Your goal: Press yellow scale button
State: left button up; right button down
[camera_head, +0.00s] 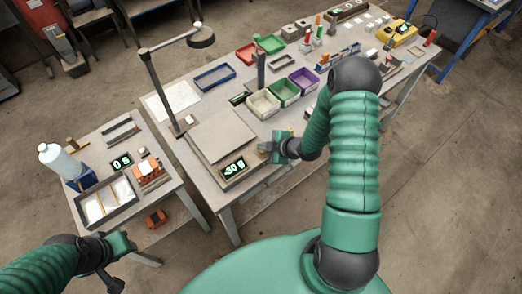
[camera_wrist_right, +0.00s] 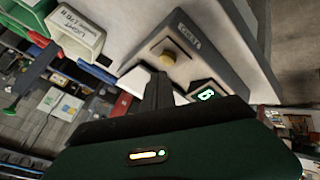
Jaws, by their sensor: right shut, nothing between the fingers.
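The scale (camera_head: 222,135) has a wide flat plate and stands at the near left end of the long table. Its lit display (camera_head: 234,167) seems to read -30 g. In the right wrist view the yellow button (camera_wrist_right: 169,55) sits on the scale's front face, beside a small label and the display (camera_wrist_right: 207,95). My right gripper (camera_head: 265,148) is shut and empty at the scale's right front corner. Its fingertips (camera_wrist_right: 160,72) are right by the button; I cannot tell whether they touch it. My left gripper (camera_head: 116,284) hangs at the lower left, away from the scale; its jaw opening is unclear.
White, green and purple bins (camera_head: 264,103) stand behind my right gripper. A lamp post (camera_head: 160,92) rises left of the scale. A side table at left holds a bottle (camera_head: 60,162), a tray (camera_head: 107,208), bricks (camera_head: 150,170) and a timer (camera_head: 121,162).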

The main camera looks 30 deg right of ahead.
jog(key=shift+d+f, duration=0.15)
jog(key=shift+d, duration=0.4)
jog(key=shift+a, duration=0.2)
pick_arm(q)
jog(key=shift+d+f+b, duration=0.15)
jog(key=shift+f+b, duration=0.2)
pick_arm(e)
jog(key=shift+a+f, duration=0.15)
jog(key=shift+a, duration=0.3)
pick_arm(q)
jog(key=shift+d, duration=0.3)
pick_arm(e)
jog(key=shift+s+d+f, duration=0.1)
jog(key=shift+d+f, duration=0.1)
jog(key=shift+d, duration=0.1)
pick_arm(q)
jog(key=shift+a+f+b, duration=0.2)
jog(key=shift+f+b, duration=0.15)
jog(key=shift+b, duration=0.05)
pick_arm(e)
jog(key=shift+a+f, duration=0.2)
jog(key=shift+f, duration=0.1)
jog(key=shift+d, duration=0.1)
pick_arm(q)
jog(key=shift+d+r+p, duration=0.1)
jog(key=shift+r+p, duration=0.6)
pick_arm(e)
jog(key=shift+d+r, duration=0.2)
jog(key=shift+r, duration=0.6)
jog(key=shift+r, duration=0.1)
